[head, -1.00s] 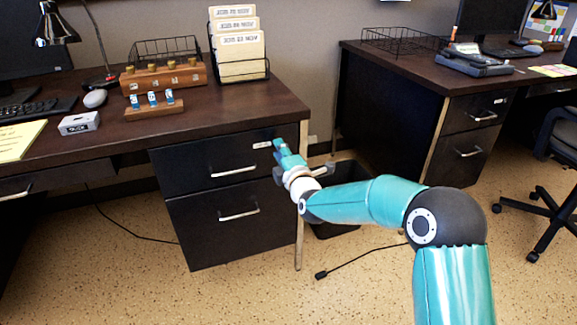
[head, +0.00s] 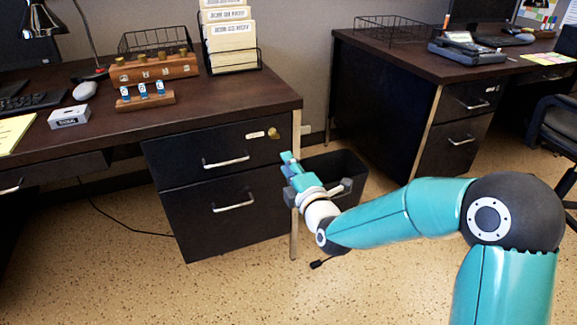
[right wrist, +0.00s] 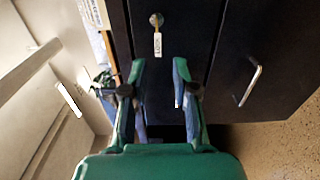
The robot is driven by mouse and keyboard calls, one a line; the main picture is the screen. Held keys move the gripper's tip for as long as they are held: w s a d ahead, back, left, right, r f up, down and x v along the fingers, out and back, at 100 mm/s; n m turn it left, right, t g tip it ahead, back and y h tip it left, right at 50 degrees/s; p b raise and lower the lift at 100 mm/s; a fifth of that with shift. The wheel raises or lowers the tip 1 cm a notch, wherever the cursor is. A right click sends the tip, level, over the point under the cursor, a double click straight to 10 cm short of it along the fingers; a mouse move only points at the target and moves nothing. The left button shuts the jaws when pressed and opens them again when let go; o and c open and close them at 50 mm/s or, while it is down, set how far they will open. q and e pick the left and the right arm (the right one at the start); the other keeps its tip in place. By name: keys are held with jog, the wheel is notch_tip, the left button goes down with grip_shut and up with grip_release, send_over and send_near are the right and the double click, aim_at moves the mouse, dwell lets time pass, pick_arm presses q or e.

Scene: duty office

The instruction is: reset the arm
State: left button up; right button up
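My right gripper (head: 289,166) is in front of the right end of the desk's drawer unit, below and to the right of the upper drawer's lock. In the right wrist view its two fingers (right wrist: 159,70) are apart with nothing between them. A brass-coloured key or lock piece (head: 273,133) sits at the upper right of the upper drawer (head: 215,153), beside a small pale label. In the right wrist view a round lock (right wrist: 156,18) has a tag (right wrist: 157,45) hanging beyond the fingertips. The gripper is apart from it. My left gripper is not in view.
A dark bin (head: 335,172) stands on the floor behind my right gripper, between the desk (head: 215,112) and a second desk (head: 385,100). The lower drawer (head: 225,215) is shut. A chair (head: 555,125) is at the far right. Floor in front is clear.

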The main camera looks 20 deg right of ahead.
jog(key=s+a+f+m+g+y, duration=0.1)
jog(key=s+f+m+g, duration=0.3)
jog(key=f, duration=0.6)
jog(key=s+a+f+n+g, duration=0.15)
jog(key=s+f, duration=0.35)
jog(key=f, duration=0.6)
jog(key=s+a+f+m+g+y, duration=0.1)
jog(key=s+a+f+m+g, duration=0.25)
jog(key=f, duration=0.65)
jog(key=s+a+f+m+g, duration=0.1)
jog(key=s+f+m+g, duration=0.2)
jog(key=s+m, duration=0.3)
jog(key=s+a+f+m+g+y, duration=0.1)
jog(key=s+f+m+g, duration=0.2)
jog(key=s, duration=0.5)
jog(key=s+a+f+m+g, duration=0.1)
jog(key=s+f+m+g, duration=0.1)
jog(key=s+m, duration=0.45)
notch_tip(320, 180, up, 38)
jog(key=p, duration=3.9)
jog(key=shift+r+n, duration=0.2)
jog(key=shift+n, duration=0.25)
